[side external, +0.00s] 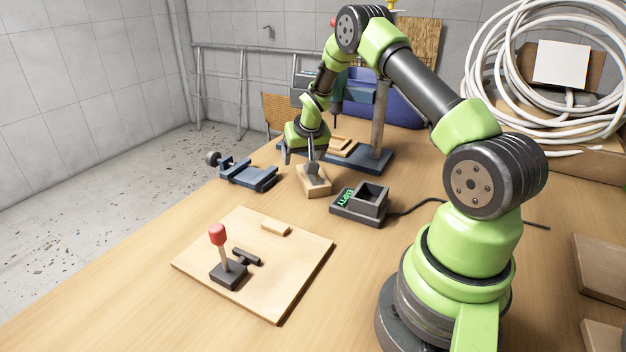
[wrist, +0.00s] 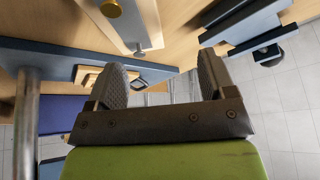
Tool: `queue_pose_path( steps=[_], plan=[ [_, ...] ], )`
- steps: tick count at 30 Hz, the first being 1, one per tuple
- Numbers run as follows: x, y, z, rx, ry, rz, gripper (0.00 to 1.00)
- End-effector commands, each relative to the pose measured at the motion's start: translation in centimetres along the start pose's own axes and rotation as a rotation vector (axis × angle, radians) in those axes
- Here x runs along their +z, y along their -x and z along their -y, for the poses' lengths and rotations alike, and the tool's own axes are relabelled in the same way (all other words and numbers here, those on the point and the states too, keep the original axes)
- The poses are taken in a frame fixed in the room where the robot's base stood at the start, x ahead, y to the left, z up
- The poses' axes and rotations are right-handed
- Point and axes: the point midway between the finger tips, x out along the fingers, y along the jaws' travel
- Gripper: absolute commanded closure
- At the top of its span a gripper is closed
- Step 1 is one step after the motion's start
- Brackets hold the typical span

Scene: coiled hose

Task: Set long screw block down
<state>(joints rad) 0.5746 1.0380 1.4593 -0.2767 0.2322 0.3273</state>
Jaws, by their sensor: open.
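A wooden block (side external: 317,189) with a grey top sits on the table, below and slightly right of my gripper in the side view. I take it to be the long screw block. In the wrist view, a block with a grey plate (wrist: 132,20), a brass-coloured knob and a silver screw head lies at the top edge, beyond the fingers. My gripper (side external: 299,162) points down beside the block, one finger overlapping its top in the picture; contact cannot be told. In the wrist view my gripper (wrist: 162,78) has its fingers wide apart with nothing between them.
A blue vise (side external: 249,174) stands to the left. A drill press (side external: 378,130) stands behind. A dark box with a green display (side external: 360,203) sits to the right, trailing a cable. A board (side external: 290,262) with a red-knobbed lever (side external: 218,236) lies in front. A coiled hose (side external: 490,65) is at back right.

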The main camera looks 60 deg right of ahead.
Motion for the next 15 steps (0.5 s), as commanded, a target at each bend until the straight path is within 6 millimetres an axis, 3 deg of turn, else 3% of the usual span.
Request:
queue_pose_path(
  steps=[5,15],
  plan=[
    [-0.5,0.0,4.4,-0.090,0.035,-0.096,0.23],
    [1.0,2.1,0.9,0.008,0.016,0.127,0.23]
  ],
)
